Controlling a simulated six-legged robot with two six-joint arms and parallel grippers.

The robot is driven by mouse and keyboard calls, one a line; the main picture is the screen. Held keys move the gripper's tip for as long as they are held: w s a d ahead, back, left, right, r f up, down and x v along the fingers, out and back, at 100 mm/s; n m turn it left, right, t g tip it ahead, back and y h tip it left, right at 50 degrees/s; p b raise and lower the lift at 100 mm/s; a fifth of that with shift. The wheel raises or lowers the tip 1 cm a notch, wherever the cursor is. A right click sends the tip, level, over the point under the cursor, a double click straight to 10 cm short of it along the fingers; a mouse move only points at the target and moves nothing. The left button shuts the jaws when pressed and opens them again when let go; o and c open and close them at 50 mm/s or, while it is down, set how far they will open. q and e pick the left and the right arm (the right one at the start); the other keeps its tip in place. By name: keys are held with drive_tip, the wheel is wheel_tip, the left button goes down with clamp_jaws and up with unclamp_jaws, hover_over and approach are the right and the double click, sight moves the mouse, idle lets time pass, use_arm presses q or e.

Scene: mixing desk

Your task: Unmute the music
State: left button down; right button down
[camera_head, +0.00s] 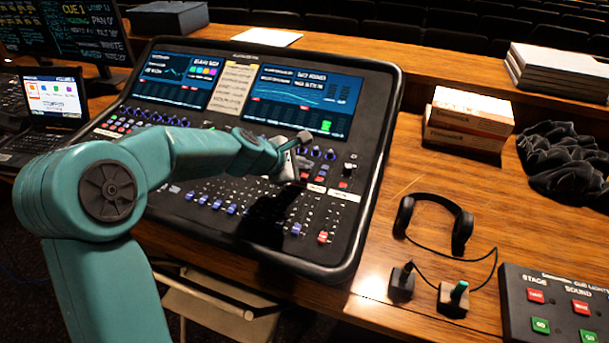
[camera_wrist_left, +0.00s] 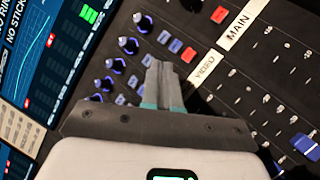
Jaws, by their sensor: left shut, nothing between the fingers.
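The mixing desk (camera_head: 375,130) has two screens, rows of knobs, small buttons and faders. My left gripper (camera_head: 303,138) is over its right-hand part, below the right screen. In the left wrist view the gripper (camera_wrist_left: 163,80) is shut and empty, its fingertips beside a row of blue-ringed knobs and small buttons. A lit red button (camera_wrist_left: 188,54) is just beyond the tips, near a strip reading VIDEO (camera_wrist_left: 203,70). Another red button (camera_wrist_left: 220,14) is near a strip reading MAIN (camera_wrist_left: 242,26). I cannot read a music label; my gripper hides part of the panel. Contact is unclear.
Headphones (camera_head: 460,229), two small switch-like items (camera_head: 402,283) (camera_head: 453,299) and a cue box (camera_head: 555,309) with red and green buttons are right of the desk. Boxes (camera_head: 468,120) and black cloth (camera_head: 562,160) lie farther back. A laptop (camera_head: 55,100) stands at left.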

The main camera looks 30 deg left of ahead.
idle(0.3)
use_arm(q)
drive_tip(key=shift+f+b, duration=0.4)
drive_tip(key=shift+f, duration=0.05)
drive_tip(key=shift+f, duration=0.3)
idle(0.4)
drive_tip(key=shift+r, duration=0.15)
drive_tip(key=shift+r+p, duration=0.45)
drive_tip(key=shift+r, duration=0.15)
drive_tip(key=r+p, duration=0.4)
drive_tip(key=r, duration=0.1)
drive_tip(key=shift+s+d+p, duration=0.1)
drive_tip(key=shift+s+p, duration=0.2)
drive_tip(key=shift+p, duration=0.05)
